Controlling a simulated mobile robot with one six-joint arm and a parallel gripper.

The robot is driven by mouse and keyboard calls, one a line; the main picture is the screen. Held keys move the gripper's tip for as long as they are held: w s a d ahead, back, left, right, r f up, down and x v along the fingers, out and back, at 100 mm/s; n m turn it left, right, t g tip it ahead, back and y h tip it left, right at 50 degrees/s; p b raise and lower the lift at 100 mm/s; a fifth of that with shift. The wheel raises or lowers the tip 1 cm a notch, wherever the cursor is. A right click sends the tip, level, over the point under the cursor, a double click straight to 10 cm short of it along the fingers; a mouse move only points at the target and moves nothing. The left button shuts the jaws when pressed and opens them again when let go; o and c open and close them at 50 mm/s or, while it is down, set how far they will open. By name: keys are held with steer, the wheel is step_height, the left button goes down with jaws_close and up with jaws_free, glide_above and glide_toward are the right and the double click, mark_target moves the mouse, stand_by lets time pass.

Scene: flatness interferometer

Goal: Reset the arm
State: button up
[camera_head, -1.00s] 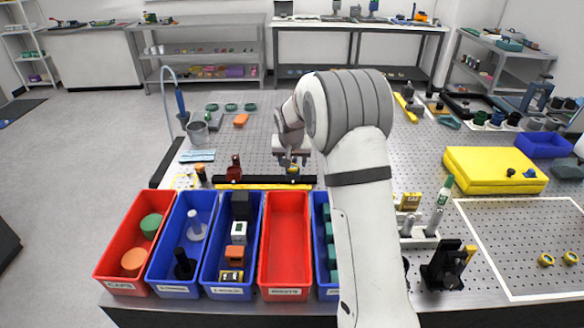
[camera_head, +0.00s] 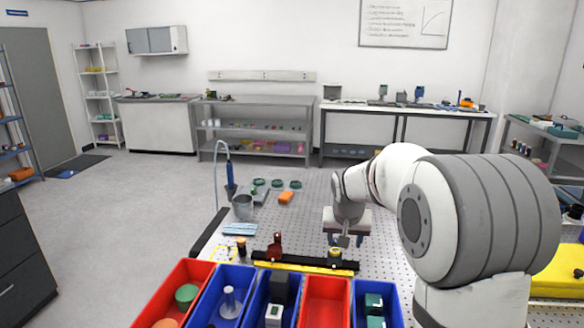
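My arm rises from the lower right of the head view and bends over the perforated table (camera_head: 310,215). My gripper (camera_head: 342,241) hangs at its end, pointing down above the table behind the bins. It is near the black bar (camera_head: 300,261) with a yellow part on it. I see nothing held in it, but the fingers are small and partly hidden, so I cannot tell how far apart they are.
Red and blue bins stand along the front edge, among them an empty red bin (camera_head: 325,302). A yellow case (camera_head: 560,273) is at right.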

steer(key=s+r+n+g+y, duration=0.1)
steer(key=s+n, duration=0.1)
steer(key=s, duration=2.9)
steer(key=shift+s+a+r, duration=0.2)
steer(key=shift+s, duration=0.05)
